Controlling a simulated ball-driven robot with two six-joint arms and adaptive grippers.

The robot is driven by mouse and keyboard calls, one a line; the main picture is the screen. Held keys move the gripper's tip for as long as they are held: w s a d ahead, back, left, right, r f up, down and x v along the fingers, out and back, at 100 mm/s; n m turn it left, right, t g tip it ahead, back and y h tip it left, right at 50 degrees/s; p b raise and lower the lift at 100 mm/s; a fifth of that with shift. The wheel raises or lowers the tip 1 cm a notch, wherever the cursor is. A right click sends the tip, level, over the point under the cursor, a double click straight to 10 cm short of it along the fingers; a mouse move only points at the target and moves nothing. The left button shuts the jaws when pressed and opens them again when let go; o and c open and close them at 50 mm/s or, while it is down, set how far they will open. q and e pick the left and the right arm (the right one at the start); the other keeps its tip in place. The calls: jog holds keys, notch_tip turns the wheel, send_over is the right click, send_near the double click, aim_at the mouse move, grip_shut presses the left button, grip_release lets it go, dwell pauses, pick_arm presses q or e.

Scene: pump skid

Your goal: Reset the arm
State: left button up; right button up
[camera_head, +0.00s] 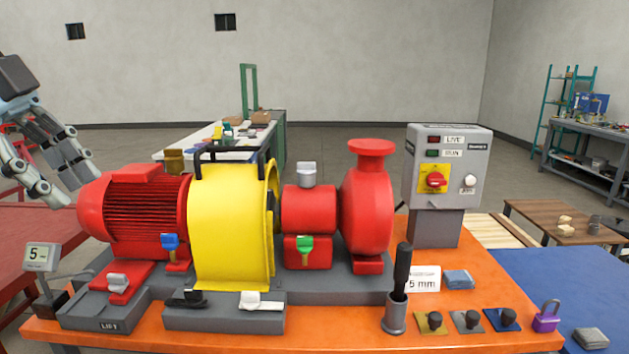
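My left gripper (82,172) shows at the left edge, beside and a little above the rear end of the red motor (148,215). Its fingers are spread apart with nothing seen between them. My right gripper and arm are not in this view. The pump skid stands on an orange table (330,325). It carries the red motor, a yellow guard (228,230) with black handles, a red bearing block (308,212) and a red pump (367,210).
A grey control box (448,170) with a red switch stands behind right. A black-handled tool (402,275) stands upright in a holder. A purple padlock (546,318) and several black knobs sit at the front right. A gauge display (40,257) stands at the left.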

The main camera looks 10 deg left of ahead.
pick_arm(q)
notch_tip(320, 180, down, 50)
jog(key=s+n+g+b, duration=0.1)
jog(key=s+n+b, duration=0.1)
jog(key=n+b, duration=0.9)
jog(key=s+f+n+g+y+b, duration=0.1)
jog(key=s+f+n+b, duration=0.1)
jog(key=s+f, duration=0.65)
jog(key=s+f+n+y+b, duration=0.15)
jog(key=s+f, duration=0.35)
jog(key=f, duration=0.7)
jog(key=s+d+f+y+b, duration=0.1)
jog(key=s+f, duration=0.6)
jog(key=s, duration=0.3)
jog(key=s+d+f+y+b, duration=0.1)
jog(key=s+d+f, duration=0.1)
jog(key=s+f, duration=0.5)
jog(key=s, duration=0.3)
jog(key=shift+s+d+b, duration=0.3)
jog(key=shift+s, duration=0.1)
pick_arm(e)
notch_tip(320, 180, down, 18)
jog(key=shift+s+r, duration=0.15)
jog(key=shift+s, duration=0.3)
